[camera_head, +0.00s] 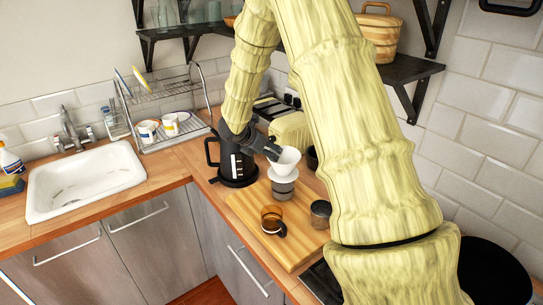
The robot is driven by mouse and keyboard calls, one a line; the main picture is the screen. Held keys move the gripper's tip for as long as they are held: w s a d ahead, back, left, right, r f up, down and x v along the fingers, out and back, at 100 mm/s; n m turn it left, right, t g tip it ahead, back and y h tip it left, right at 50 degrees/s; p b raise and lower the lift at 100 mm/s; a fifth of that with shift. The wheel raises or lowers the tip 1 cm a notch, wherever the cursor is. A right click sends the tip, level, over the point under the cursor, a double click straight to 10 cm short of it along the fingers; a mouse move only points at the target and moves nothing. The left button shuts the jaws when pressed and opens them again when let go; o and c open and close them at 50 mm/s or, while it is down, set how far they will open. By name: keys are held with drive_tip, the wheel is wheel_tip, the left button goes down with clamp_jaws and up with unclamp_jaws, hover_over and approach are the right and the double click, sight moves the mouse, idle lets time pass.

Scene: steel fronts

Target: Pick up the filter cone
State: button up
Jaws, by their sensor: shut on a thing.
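The white filter cone (285,160) is in the middle of the head view, above a grey cup (283,185) on the wooden board (250,225). My gripper (274,151) comes in from the upper left and is shut on the cone's near-left rim. The cone is roughly upright. Whether its base touches the grey cup cannot be told from this view. My arm's yellow links cover much of the right half and hide part of the counter behind.
A brown glass mug (271,220) and a dark jar (320,213) stand on the board. A white sink (85,182) and a dish rack (165,109) lie to the left. Shelves (182,31) hang above.

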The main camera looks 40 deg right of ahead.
drive_tip(key=shift+r+b, duration=0.65)
drive_tip(key=shift+r, duration=0.1)
drive_tip(key=c, duration=0.8)
drive_tip(key=shift+r+b, duration=0.55)
drive_tip(key=shift+r, duration=0.25)
drive_tip(key=s+a+r+b, duration=0.1)
drive_tip(key=s+a+b, duration=0.5)
drive_tip(key=s+a, duration=0.3)
drive_tip(key=a, duration=0.3)
drive_tip(key=shift+s+a+r, duration=0.35)
drive_tip(key=shift+s, duration=0.05)
